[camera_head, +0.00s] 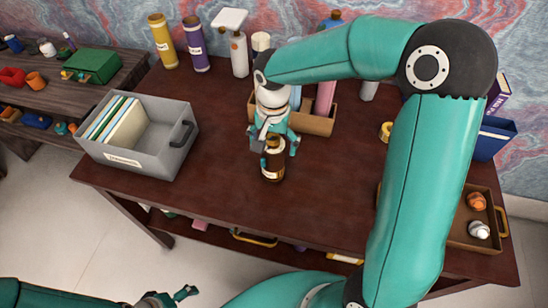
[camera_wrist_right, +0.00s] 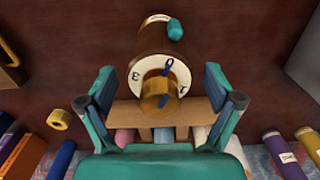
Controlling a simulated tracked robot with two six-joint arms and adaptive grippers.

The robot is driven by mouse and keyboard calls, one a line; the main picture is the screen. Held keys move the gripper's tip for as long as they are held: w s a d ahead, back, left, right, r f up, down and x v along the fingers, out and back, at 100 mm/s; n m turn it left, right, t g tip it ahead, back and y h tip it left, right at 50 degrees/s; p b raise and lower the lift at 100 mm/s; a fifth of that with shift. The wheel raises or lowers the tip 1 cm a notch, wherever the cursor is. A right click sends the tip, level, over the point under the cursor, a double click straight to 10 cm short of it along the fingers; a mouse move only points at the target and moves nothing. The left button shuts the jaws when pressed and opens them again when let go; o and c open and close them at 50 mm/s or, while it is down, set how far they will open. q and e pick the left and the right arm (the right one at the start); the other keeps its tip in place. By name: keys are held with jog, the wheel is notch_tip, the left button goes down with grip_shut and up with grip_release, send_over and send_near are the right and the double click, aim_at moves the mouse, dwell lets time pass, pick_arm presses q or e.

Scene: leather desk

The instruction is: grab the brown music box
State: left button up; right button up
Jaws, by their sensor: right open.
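The brown music box (camera_head: 272,165) appears to be the upright brown cylinder near the middle of the desk. In the right wrist view, its brown body (camera_wrist_right: 155,38) has a cream dial ring and a brass top with a blue mark. My right gripper (camera_head: 279,149) is open just above and around its upper part. In the wrist view the open right gripper (camera_wrist_right: 160,88) has one finger on each side of the brass top, with gaps between.
A wooden tray (camera_head: 318,124) with bottles stands close behind the music box. A grey bin (camera_head: 160,155) with folders is at the left. A small yellow roll (camera_head: 386,132) lies to the right. The desk front is clear.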

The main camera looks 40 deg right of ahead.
jog(key=shift+f, duration=0.6)
grip_shut()
